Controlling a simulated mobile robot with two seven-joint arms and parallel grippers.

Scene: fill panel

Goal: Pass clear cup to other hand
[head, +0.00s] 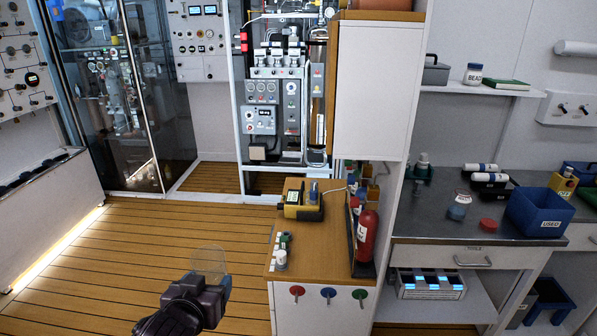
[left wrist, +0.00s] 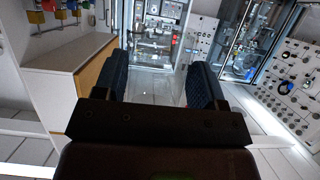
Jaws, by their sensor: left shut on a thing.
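The clear cup (head: 209,261) shows in the head view as a see-through, rounded shape at the tip of my left gripper (head: 206,284). My left gripper is shut on it and holds it above the wooden floor, left of the wooden-topped cabinet. In the left wrist view, the two dark padded fingers of my left gripper (left wrist: 161,84) stand apart. The cup between them is so transparent that its outline is hard to make out there. My right gripper is in neither view.
A wooden-topped cabinet (head: 287,244) stands just right of my left gripper, bearing a yellow device (head: 301,205) and small bottles. A red extinguisher (head: 367,236) stands at its right side. A grey bench (head: 432,212) lies further right. The floor (head: 120,240) to the left is clear.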

